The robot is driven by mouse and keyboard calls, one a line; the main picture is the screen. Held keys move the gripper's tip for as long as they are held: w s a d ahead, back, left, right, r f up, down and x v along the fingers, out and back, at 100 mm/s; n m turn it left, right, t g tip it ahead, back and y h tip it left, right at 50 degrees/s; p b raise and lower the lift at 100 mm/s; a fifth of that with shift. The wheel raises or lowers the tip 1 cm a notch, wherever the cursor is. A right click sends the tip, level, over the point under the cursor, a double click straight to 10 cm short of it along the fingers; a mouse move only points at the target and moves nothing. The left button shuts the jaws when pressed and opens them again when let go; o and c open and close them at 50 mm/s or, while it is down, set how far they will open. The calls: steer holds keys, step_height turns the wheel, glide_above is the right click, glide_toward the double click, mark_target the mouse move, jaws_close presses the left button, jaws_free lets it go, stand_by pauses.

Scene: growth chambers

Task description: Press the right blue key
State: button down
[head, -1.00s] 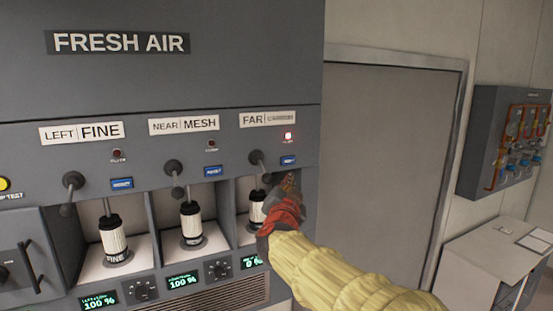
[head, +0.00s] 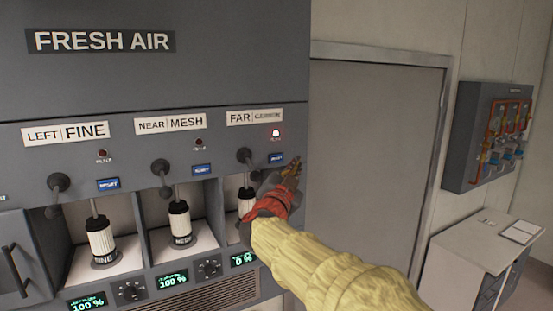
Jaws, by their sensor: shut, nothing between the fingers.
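The right blue key (head: 276,157) sits on the grey FRESH AIR panel, under the FAR CARBON label (head: 254,117) and below a lit indicator lamp (head: 276,133). My gripper (head: 293,164) is shut and empty, its tips just right of and slightly below this key in the picture. I cannot tell whether they touch the panel. My red wrist and yellow-sleeved arm cover part of the right bay. Two more blue keys show: a middle one (head: 202,170) under MESH and a left one (head: 108,184) under FINE.
Dark ball-ended levers stick out beside the keys, the closest at the right bay (head: 244,155). White filter cartridges (head: 180,222) stand in the bays. The right display (head: 243,259) reads 0 %, the middle one 100 %. A grey door (head: 375,170) and desk (head: 480,255) are right.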

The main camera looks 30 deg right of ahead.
mark_target(282, 159)
steer(key=shift+w+a+p, duration=0.1)
steer(key=shift+w+p, duration=0.7)
steer(key=shift+w, duration=2.65)
steer(key=shift+w, duration=0.25)
steer(key=shift+w+f, duration=0.1)
steer(key=shift+w, duration=0.25)
steer(key=shift+f, duration=0.65)
steer(key=shift+s+f, duration=0.1)
steer(key=shift+s, duration=0.35)
